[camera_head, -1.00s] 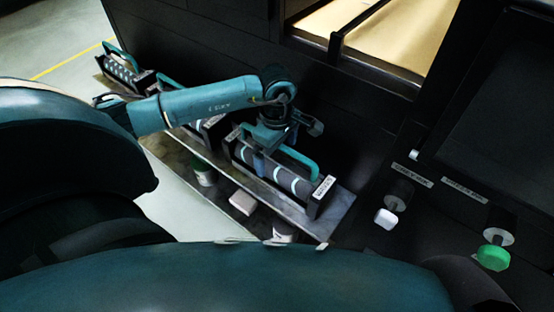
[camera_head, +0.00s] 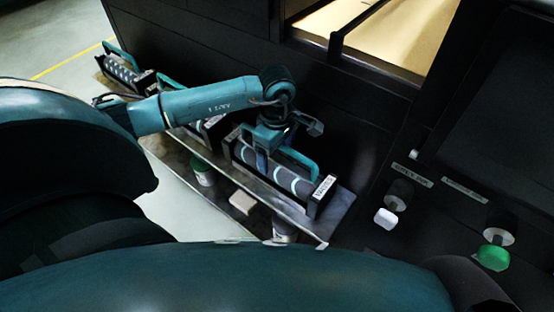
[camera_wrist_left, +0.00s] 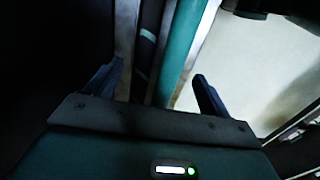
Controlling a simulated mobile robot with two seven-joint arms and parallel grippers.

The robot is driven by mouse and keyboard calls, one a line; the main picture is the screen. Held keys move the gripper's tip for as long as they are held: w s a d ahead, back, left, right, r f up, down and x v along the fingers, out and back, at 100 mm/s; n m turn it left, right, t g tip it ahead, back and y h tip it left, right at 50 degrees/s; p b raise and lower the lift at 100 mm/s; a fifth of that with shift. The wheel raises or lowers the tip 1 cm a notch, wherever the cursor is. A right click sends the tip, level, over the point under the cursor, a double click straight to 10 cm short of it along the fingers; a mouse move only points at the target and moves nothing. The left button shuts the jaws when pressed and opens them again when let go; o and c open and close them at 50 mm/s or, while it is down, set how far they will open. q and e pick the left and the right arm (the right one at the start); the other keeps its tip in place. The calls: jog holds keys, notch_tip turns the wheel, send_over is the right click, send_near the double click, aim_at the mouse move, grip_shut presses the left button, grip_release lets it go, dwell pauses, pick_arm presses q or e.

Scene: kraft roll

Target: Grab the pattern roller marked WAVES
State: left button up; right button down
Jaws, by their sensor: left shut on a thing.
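A dark pattern roller (camera_head: 285,180) with pale bands sits in a black cradle with a teal handle (camera_head: 300,163) over it. A white label (camera_head: 323,188) is on its near right end; its lettering is too small to read for certain. My left gripper (camera_head: 263,160) reaches down over the roller's left part and is shut on the teal handle. In the left wrist view the teal handle (camera_wrist_left: 180,50) runs between the two fingers, beside the dark roller (camera_wrist_left: 147,45). My right gripper is out of view.
The cradle stands on a grey shelf (camera_head: 338,212) against a dark machine wall. More rollers with teal handles stand farther left, one at the far end (camera_head: 122,70). A white-and-green can (camera_head: 203,175) and a pale block (camera_head: 242,202) are below the shelf. Knobs, one green (camera_head: 493,257), are at right.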

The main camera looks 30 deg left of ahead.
pick_arm(q)
jog(key=c, duration=0.4)
jog(key=shift+w+r, duration=0.1)
jog(key=shift+c, duration=0.8)
jog(key=shift+r, duration=0.1)
